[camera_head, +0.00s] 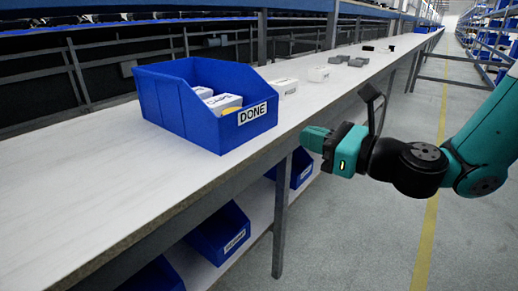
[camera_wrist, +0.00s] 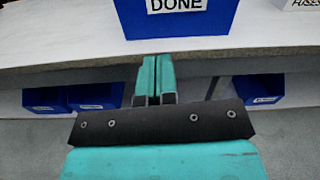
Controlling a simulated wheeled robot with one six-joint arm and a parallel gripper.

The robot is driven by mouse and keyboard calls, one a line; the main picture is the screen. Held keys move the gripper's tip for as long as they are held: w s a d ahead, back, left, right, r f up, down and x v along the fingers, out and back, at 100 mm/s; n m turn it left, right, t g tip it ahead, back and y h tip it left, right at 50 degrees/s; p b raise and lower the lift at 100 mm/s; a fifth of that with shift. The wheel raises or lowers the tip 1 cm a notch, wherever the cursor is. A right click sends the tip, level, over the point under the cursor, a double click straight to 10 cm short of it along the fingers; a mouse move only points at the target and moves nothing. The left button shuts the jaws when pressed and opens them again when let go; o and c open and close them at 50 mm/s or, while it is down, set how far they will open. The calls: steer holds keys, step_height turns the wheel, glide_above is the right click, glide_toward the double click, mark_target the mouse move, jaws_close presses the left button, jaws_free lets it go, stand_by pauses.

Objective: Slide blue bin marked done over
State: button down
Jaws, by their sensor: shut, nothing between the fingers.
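The blue bin marked DONE (camera_head: 191,108) stands upright on the white bench top, near its front edge. It has white boxes (camera_head: 222,102) inside and a white DONE label on its front. In the wrist view the lower part of the bin (camera_wrist: 178,25) shows at the top, beyond the fingertips. My gripper (camera_head: 306,139) is in front of the bench edge, right of the bin and apart from it. In the wrist view its two teal fingers (camera_wrist: 156,75) are together with nothing between them.
The bench top (camera_head: 60,165) is clear left of the bin. Right of it are a white box (camera_head: 285,88), another white item (camera_head: 318,74) and grey parts (camera_head: 357,61). Blue bins (camera_head: 220,234) sit on the lower shelf. The aisle floor (camera_head: 370,235) is open.

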steer(key=m, duration=0.2)
steer(key=p, duration=0.8)
glide_toward(251, 117)
steer(key=shift+t, duration=0.4)
steer(key=x, duration=0.7)
steer(key=shift+s+a+f, duration=0.2)
steer(key=shift+s+f, duration=0.05)
steer(key=shift+s, duration=0.05)
steer(key=shift+w+a, duration=0.2)
